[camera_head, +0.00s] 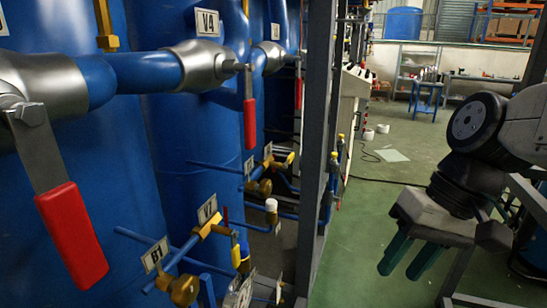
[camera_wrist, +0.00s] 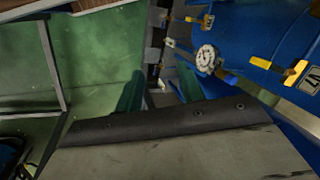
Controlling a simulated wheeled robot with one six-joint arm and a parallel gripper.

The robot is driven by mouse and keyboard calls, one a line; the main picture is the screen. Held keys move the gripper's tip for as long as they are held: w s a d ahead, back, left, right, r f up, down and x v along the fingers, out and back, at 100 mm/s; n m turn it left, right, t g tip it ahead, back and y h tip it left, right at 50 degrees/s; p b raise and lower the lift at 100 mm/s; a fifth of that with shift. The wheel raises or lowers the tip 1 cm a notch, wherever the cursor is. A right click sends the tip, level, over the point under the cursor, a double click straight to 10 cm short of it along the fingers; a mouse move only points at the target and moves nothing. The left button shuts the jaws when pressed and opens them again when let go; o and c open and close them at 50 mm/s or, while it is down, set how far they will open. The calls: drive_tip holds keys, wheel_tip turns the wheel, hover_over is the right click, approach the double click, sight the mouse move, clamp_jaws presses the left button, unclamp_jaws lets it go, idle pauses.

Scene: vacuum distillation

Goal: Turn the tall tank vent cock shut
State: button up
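Tall blue tanks (camera_head: 195,130) fill the left of the head view. Several small cocks with yellow handles are in view: one upright at the top (camera_head: 105,25), one on a pipe by a V-label (camera_head: 210,223), and one farther back (camera_head: 288,161). I cannot tell which is the tall tank vent cock. The wrist view shows a yellow handle (camera_wrist: 272,66) on blue pipework at upper right. My gripper (camera_head: 402,266) hangs at the right, fingers down, well apart from the cocks. Its teal fingers also show apart and empty in the wrist view (camera_wrist: 158,88).
Large red-handled valves (camera_head: 72,235) stick out from the tanks. A grey upright post (camera_head: 318,130) stands between the tanks and my gripper. A round white gauge (camera_wrist: 207,58) is among the pipes.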

drive_tip(key=w+a+r+y, duration=0.1)
drive_tip(key=w+a+y, duration=0.3)
drive_tip(key=w+a, duration=0.25)
drive_tip(key=m+t+y, duration=0.5)
drive_tip(key=t+y, duration=0.2)
drive_tip(key=y, duration=0.2)
approach(293, 158)
drive_tip(key=x, duration=0.4)
drive_tip(key=shift+s+a+r, duration=0.15)
drive_tip(key=shift+s+a, duration=0.15)
drive_tip(key=shift+a, duration=0.15)
drive_tip(key=shift+w+a, duration=0.1)
drive_tip(key=shift+w, duration=0.2)
drive_tip(key=x, duration=0.7)
drive_tip(key=shift+w+a, duration=0.1)
drive_tip(key=shift+a, duration=0.1)
clamp_jaws()
